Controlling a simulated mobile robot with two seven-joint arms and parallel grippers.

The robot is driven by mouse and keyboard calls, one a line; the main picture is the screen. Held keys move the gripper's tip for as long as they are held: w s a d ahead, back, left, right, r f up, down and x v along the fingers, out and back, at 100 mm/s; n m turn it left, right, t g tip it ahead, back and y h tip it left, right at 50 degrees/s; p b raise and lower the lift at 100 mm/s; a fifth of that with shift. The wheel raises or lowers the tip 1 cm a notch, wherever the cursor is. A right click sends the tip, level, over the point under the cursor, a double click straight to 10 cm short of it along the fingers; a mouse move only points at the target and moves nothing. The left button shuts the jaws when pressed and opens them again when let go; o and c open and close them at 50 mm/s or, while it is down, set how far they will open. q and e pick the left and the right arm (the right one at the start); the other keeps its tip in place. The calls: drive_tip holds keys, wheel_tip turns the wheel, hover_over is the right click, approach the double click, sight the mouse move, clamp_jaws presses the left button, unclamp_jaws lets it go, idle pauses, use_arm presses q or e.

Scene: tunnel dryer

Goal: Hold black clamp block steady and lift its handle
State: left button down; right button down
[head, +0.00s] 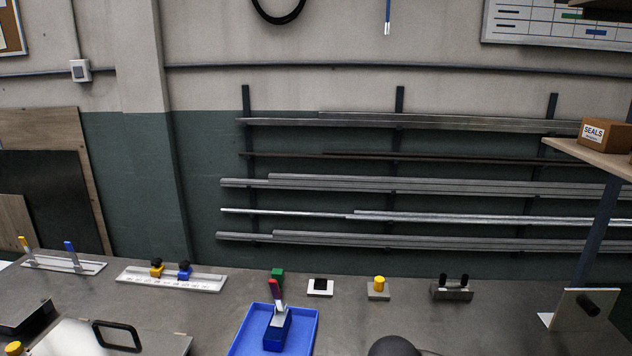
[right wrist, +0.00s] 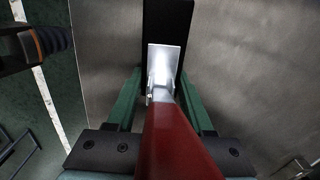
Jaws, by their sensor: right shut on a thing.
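In the right wrist view, the black clamp block (right wrist: 168,18) stands on grey metal. A bright metal bracket (right wrist: 163,62) is on it, and its red handle (right wrist: 172,142) reaches from the bracket towards the camera, between the fingers. My right gripper (right wrist: 163,88) has green fingers, one along each side of the block; they appear shut on the block, not on the handle. In the head view I cannot make out this block or either gripper. A blue clamp (head: 277,331) with a red-tipped metal lever sits in a blue tray (head: 243,340) there.
A dark cylinder with an orange band (right wrist: 48,42) is at the wrist view's upper left.

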idle(0.4)
drive_tip(key=shift+c, duration=1)
unclamp_jaws()
